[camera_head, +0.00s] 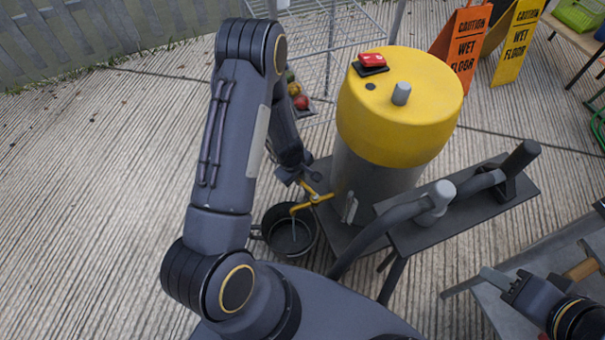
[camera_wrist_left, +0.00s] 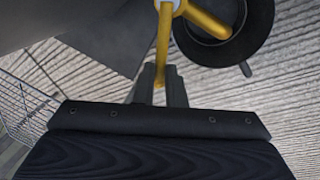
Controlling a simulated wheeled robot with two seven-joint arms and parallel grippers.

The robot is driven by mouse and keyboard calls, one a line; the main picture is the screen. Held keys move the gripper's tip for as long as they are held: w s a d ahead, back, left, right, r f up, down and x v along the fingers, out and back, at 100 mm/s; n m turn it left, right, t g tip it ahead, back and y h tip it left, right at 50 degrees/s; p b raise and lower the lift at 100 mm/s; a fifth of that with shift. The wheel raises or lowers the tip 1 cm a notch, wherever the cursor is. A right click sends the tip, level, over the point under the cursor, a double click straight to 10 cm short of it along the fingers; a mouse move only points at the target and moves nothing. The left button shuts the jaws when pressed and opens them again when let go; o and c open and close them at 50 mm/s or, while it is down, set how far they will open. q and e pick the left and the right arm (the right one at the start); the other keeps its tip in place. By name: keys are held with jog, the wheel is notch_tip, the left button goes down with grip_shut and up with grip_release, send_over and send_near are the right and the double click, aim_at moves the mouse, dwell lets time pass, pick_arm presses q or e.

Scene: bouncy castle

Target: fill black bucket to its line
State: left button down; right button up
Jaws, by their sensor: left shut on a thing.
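The black bucket (camera_head: 308,254) stands on the ground under the yellow spout (camera_head: 318,199) of a tank with a yellow top (camera_head: 395,120). The bucket's rim also shows in the left wrist view (camera_wrist_left: 262,40). A thin pale streak runs down from the spout's end inside the bucket; the fill line cannot be made out. My left gripper (camera_head: 303,181) is at the tap. In the left wrist view, its fingers (camera_wrist_left: 160,82) are shut on the yellow tap handle (camera_wrist_left: 164,45). My right gripper (camera_head: 495,278) is at the lower right, apart from the tap; its jaw gap is unclear.
A dark stand with a grey pipe (camera_head: 400,215) is right of the tank. A grey table (camera_head: 500,310) is at the lower right. A wire rack (camera_head: 325,40) and wet-floor signs (camera_head: 462,50) stand behind. The concrete at left (camera_head: 90,200) is clear.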

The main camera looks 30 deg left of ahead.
pick_arm(q)
jog(key=c, duration=1.5)
grip_release()
jog(key=r+p, duration=0.1)
jog(key=r, duration=0.1)
jog(key=s+r+p, duration=0.1)
jog(key=r, duration=0.2)
jog(key=r+p, duration=0.1)
jog(key=r, duration=0.1)
jog(key=shift+s+a+r, duration=0.2)
jog(key=shift+s+r, duration=0.05)
jog(key=shift+r, duration=0.1)
